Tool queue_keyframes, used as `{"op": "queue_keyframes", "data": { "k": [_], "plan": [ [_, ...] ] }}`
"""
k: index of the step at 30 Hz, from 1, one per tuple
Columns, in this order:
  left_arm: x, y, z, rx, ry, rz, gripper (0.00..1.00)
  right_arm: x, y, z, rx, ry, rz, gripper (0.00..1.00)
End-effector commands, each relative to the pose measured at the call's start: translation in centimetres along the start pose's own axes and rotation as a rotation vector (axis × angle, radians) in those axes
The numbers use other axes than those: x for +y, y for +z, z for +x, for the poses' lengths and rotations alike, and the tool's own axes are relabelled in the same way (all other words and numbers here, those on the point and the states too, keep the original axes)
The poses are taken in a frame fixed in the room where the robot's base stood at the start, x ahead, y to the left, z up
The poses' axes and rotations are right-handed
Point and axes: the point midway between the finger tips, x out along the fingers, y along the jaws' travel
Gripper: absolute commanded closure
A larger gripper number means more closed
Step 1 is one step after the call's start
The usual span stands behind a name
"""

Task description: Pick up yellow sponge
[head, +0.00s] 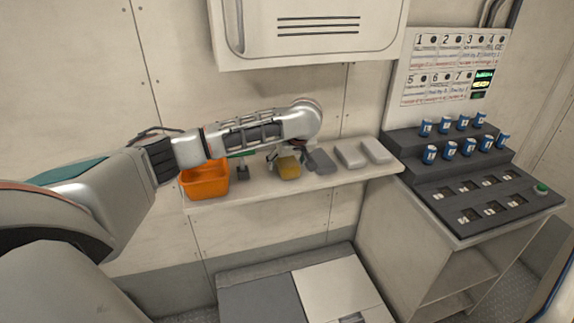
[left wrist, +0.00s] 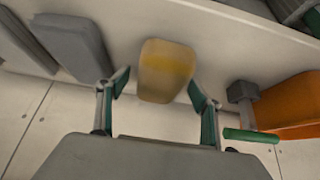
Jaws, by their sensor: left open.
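The yellow sponge (head: 289,167) lies on the wall shelf (head: 330,178), between an orange bin and a dark grey block. In the left wrist view the sponge (left wrist: 166,70) lies just beyond and between my left gripper's fingertips. My left gripper (head: 290,155) is open and empty at the sponge, and the fingers (left wrist: 158,88) stand apart on either side of it. I cannot tell whether they touch it. The head view shows the fingers only partly. My right gripper is not in view.
An orange bin (head: 205,183) and a green-handled tool (left wrist: 245,115) stand on one side of the sponge. A dark grey block (head: 320,161) and two light grey blocks (head: 351,154) lie on the other. A cabinet (head: 310,30) hangs above; a control console (head: 470,185) stands right.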

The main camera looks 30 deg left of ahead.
Motion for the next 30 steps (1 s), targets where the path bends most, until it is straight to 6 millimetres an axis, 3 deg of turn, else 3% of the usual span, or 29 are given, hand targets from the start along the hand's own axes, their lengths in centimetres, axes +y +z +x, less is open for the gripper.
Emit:
{"op": "queue_keyframes", "data": {
  "k": [9,13,25,30],
  "plan": [
    [0.0,0.0,0.5,0.001,0.001,0.002,0.37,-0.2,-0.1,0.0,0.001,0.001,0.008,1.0],
    [0.0,0.0,0.5,0.001,0.001,0.001,0.7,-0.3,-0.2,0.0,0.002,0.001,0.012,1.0],
    [0.0,0.0,0.3,0.0,0.001,0.001,0.7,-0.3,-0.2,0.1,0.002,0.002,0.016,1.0],
    [0.1,-0.3,-0.7,0.001,0.004,0.0,0.7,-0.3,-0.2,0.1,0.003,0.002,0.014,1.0]
  ]
}}
